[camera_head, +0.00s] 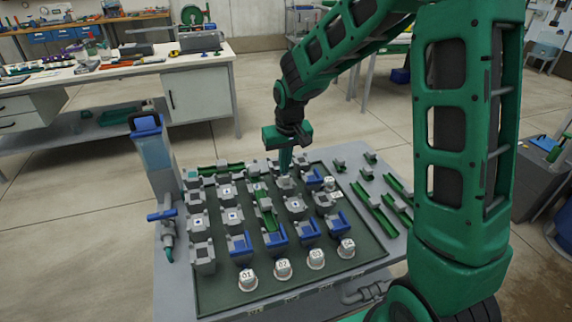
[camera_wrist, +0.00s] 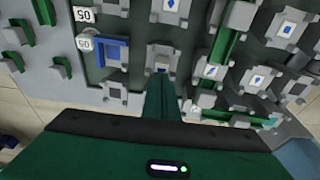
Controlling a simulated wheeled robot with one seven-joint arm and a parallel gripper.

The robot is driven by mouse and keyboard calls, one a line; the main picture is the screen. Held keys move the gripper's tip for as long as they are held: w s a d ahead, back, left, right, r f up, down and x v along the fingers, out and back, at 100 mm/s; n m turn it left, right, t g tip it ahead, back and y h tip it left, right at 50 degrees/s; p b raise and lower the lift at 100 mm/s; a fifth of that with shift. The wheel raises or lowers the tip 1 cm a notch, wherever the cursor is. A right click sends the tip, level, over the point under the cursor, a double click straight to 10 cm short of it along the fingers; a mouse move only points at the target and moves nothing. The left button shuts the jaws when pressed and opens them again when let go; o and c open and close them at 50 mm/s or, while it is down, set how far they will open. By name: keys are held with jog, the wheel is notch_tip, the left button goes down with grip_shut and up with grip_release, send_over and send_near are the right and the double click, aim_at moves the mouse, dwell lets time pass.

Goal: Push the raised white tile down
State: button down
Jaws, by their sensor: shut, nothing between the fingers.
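Several grey blocks carry small white tiles with blue marks, such as one tile (camera_head: 225,191) at the left of the panel and another (camera_head: 232,217) below it. Tiles also show at the upper right of the wrist view (camera_wrist: 258,80). I cannot tell which tile is raised. My gripper (camera_head: 285,174) is shut and empty, pointing down at a grey block (camera_head: 286,187) in the back part of the panel. In the wrist view its green fingers (camera_wrist: 160,82) end at the near edge of that block (camera_wrist: 165,57). Contact is unclear, and the fingers hide part of the block.
The dark green panel (camera_head: 222,296) holds blue-and-grey blocks, green channels and numbered white round caps (camera_head: 247,280) along the front. A clear blue-lidded container (camera_head: 152,150) and a blue-handled valve (camera_head: 165,215) stand left. Loose green and grey parts (camera_head: 374,210) lie right.

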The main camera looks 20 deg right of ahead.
jog(key=shift+f, duration=1.45)
jog(key=shift+r, duration=4)
